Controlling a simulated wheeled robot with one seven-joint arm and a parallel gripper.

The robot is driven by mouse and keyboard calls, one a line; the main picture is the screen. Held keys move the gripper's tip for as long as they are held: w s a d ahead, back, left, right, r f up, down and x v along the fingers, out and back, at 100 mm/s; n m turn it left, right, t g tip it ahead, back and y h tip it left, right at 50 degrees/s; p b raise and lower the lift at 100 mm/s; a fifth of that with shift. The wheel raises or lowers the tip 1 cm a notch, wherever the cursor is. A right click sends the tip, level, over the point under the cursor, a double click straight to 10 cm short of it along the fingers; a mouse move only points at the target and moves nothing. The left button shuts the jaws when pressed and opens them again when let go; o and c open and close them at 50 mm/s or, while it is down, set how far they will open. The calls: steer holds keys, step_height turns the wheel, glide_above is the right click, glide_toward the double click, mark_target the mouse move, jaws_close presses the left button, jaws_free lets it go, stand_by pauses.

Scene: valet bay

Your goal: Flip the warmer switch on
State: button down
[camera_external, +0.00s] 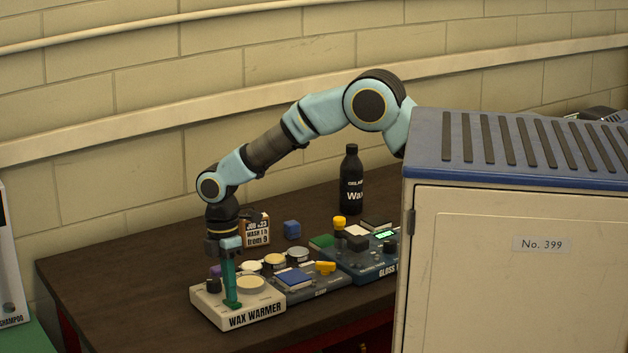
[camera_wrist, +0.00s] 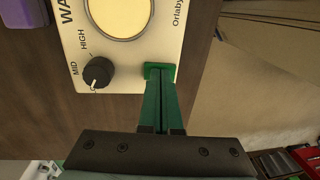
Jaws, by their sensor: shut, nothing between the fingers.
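The wax warmer (camera_external: 254,313) is a cream box at the front left of the bench, with a pale round wax pot (camera_external: 251,284) on top. The wrist view shows its top face (camera_wrist: 140,52), with a black knob (camera_wrist: 97,73) beside the words MID and HIGH. My gripper (camera_external: 232,302) points down with its long green fingers together and empty. In the wrist view the fingertips (camera_wrist: 160,72) are over the warmer's corner, beside the pot and apart from the knob.
A grey unit with a blue pad (camera_external: 294,277) and a blue gloss unit (camera_external: 362,264) stand right of the warmer. A black bottle (camera_external: 351,181), a blue cube (camera_external: 292,230) and a job card (camera_external: 257,231) stand behind. A large cabinet (camera_external: 510,270) blocks the right. The bench's left end is clear.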

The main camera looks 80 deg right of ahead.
step_height(320, 180, up, 4)
steer(key=p, duration=0.3)
steer(key=shift+w+d+r, duration=0.1)
steer(key=shift+w+d, duration=0.05)
steer(key=shift+w+d+r, duration=0.1)
steer(key=shift+w+r, duration=0.05)
steer(key=shift+r, duration=0.1)
step_height(320, 180, up, 9)
steer(key=b, duration=0.3)
steer(key=shift+w+d, duration=0.3)
steer(key=shift+d, duration=0.05)
steer(key=shift+r, duration=0.1)
steer(key=s+a+b, duration=0.1)
steer(key=b, duration=0.6)
steer(key=shift+a, duration=0.1)
